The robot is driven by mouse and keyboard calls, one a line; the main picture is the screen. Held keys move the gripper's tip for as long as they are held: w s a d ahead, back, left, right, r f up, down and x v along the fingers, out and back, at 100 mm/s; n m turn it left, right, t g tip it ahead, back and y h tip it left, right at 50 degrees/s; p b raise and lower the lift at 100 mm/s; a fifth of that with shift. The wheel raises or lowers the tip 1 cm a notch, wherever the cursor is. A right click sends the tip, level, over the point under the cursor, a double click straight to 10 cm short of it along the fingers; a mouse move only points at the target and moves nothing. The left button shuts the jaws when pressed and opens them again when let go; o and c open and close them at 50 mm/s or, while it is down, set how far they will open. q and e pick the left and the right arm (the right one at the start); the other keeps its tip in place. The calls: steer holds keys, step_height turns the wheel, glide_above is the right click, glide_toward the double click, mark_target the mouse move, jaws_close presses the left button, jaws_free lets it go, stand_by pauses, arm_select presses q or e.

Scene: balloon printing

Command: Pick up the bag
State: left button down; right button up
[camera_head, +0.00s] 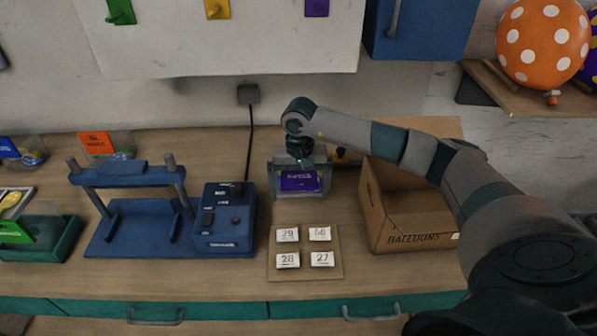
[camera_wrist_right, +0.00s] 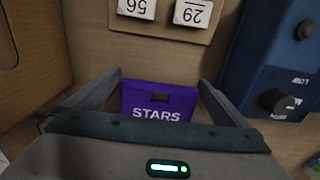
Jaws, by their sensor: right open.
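The bag is not plainly identified; a purple piece marked STARS (camera_wrist_right: 158,101) lies between the open fingers of my right gripper (camera_wrist_right: 150,92) in the right wrist view. In the head view the same purple piece (camera_head: 300,181) shows below my right gripper (camera_head: 299,188), framed by its two fingers. The fingers stand on either side of it with a gap at least on one side. Whether they touch it I cannot tell. My left gripper is not in view.
A cardboard box marked BALLOONS (camera_head: 412,240) stands right of the gripper. A blue press (camera_head: 130,235) with a control box (camera_head: 226,220) stands left. A board with number tiles (camera_head: 305,271) lies in front. Bins (camera_head: 62,243) stand far left.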

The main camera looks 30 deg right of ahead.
steer(key=shift+s+f+p, duration=0.1)
steer(key=shift+f+p, duration=0.25)
steer(key=shift+f, duration=0.95)
steer(key=shift+c, duration=0.3)
steer(key=c, duration=1.1)
steer(key=shift+c, duration=0.2)
steer(key=shift+r, duration=0.1)
